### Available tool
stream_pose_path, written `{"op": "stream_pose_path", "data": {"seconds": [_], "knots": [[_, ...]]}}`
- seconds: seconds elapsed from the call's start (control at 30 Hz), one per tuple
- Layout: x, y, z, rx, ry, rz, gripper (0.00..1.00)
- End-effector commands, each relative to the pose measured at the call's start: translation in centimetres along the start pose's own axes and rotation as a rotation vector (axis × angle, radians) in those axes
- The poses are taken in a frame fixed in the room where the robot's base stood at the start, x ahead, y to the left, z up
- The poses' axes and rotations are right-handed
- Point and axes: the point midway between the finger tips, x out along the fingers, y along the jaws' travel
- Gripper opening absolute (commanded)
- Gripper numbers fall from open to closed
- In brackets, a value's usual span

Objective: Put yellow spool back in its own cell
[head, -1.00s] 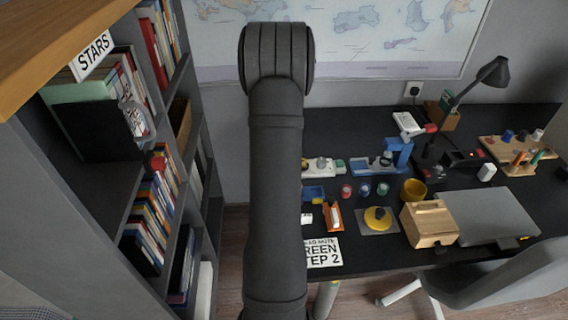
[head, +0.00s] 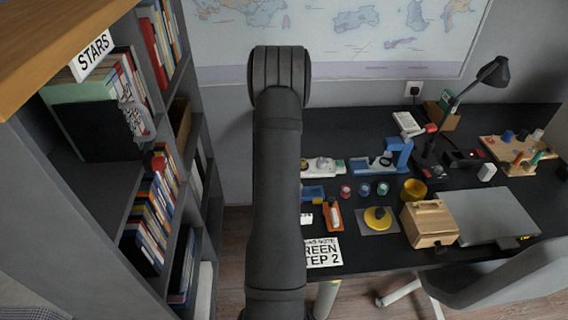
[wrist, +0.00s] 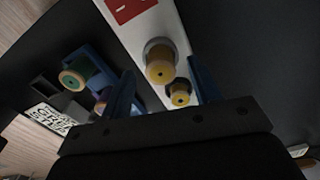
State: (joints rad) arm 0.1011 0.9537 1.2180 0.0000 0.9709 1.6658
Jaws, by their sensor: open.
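In the wrist view, my gripper (wrist: 160,72) has its two blue fingers apart. A yellow-ended spool (wrist: 161,66) shows in the gap between them, at a grey round seat on a long white strip (wrist: 128,35). A second, smaller yellow round end (wrist: 178,93) shows just below it, close to the gripper body. I cannot tell whether either touches a finger. A spool with a yellowish end and teal side (wrist: 76,76) lies to the left, by a blue part. In the head view my own arm hides the gripper.
In the head view, a row of small coloured spools (head: 364,189) stands on the dark desk. A yellow cup (head: 414,190), a wooden box (head: 430,222) and a blue stand (head: 397,152) are nearby. A bookshelf (head: 176,150) borders the left side.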

Motion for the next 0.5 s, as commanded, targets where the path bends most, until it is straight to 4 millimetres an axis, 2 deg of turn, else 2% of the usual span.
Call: {"op": "stream_pose_path", "data": {"seconds": [0.1, 0.33, 0.37, 0.5], "knots": [[1.7, 0.0, 0.0, 0.000, 0.001, 0.001, 0.57], [2.1, -0.1, 0.0, 0.001, 0.001, -0.003, 0.57], [2.1, -0.1, 0.0, 0.001, 0.001, -0.003, 0.55], [2.0, -0.1, 0.0, 0.001, 0.001, -0.002, 0.27]]}}
